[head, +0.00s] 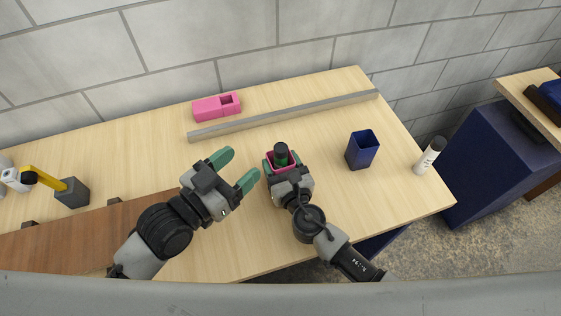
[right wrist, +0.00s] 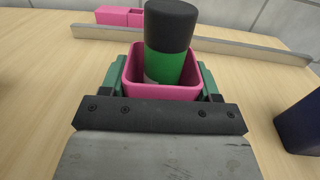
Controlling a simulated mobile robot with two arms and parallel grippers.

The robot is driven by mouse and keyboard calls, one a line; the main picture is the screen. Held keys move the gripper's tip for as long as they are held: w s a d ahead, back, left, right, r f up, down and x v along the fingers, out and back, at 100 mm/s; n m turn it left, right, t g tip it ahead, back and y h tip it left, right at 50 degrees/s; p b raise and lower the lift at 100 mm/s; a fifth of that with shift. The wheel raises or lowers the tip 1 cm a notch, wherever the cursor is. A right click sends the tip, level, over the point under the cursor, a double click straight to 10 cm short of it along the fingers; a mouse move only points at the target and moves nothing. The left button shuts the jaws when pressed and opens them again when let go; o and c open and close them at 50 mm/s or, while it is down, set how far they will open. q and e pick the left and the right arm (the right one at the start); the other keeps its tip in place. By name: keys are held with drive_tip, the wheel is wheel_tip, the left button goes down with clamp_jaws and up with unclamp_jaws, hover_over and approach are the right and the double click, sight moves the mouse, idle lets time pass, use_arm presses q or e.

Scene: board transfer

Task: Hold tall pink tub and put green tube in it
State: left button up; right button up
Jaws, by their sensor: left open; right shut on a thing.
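The tall pink tub (right wrist: 180,92) is between the fingers of my right gripper (head: 279,165), which is shut on it; the tub's rim also shows in the head view (head: 269,157). The green tube (right wrist: 172,67), with a black top, stands in the tub, leaning slightly, with its upper part above the rim. It also shows in the head view (head: 281,155). Its lower end is hidden inside the tub. My left gripper (head: 240,168) is open and empty, to the left of the tub and apart from it.
A grey bar (head: 285,115) lies across the back of the table, with a pink block (head: 216,107) behind it. A dark blue tub (head: 362,150) and a white bottle with a dark cap (head: 429,157) stand at right. A brown board (head: 85,232) lies at left, near a yellow-armed grey block (head: 72,193).

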drive_tip(key=o, duration=1)
drive_tip(key=v, duration=1.2)
